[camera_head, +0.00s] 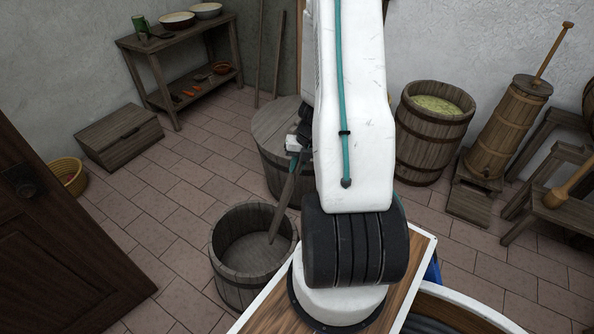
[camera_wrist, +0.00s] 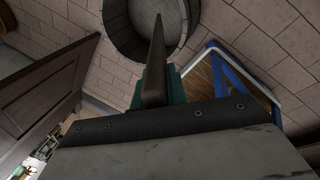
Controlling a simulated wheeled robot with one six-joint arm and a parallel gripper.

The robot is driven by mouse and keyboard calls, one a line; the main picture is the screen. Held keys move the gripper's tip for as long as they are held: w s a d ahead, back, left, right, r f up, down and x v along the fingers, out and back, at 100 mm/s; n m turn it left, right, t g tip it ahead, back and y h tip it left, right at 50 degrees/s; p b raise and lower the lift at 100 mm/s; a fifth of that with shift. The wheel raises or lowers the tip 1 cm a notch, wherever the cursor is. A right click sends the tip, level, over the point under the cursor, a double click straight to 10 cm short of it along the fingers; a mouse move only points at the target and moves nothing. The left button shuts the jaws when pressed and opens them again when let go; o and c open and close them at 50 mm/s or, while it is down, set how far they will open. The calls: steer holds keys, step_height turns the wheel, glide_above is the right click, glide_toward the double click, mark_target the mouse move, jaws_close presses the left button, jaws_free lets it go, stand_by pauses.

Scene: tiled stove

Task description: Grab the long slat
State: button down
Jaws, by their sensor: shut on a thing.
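The long slat (camera_head: 283,205) is a narrow, dark brown wooden strip. My gripper (camera_head: 294,151) is shut on its upper part in the head view. The slat slants down and left from the jaws, and its lower end shows against the inside of the open wooden tub (camera_head: 226,282). I cannot tell whether that end touches the tub's floor. In the wrist view the slat (camera_wrist: 155,65) stands out between the teal fingers of my gripper (camera_wrist: 157,87), with its tapered tip over the tub (camera_wrist: 119,30). The part between the fingers is hidden.
A lidded barrel (camera_head: 275,125) stands just behind the gripper. A grain-filled barrel (camera_head: 432,140) and a churn (camera_head: 500,125) stand at right. A low wooden chest (camera_head: 118,138), a shelf table (camera_head: 180,42) and a door (camera_head: 60,240) are at left. Tiled floor between them is clear.

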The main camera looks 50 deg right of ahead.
steer(key=shift+r, duration=0.25)
steer(key=shift+r, duration=2)
steer(key=shift+r, duration=1.9)
steer(key=shift+r, duration=1.45)
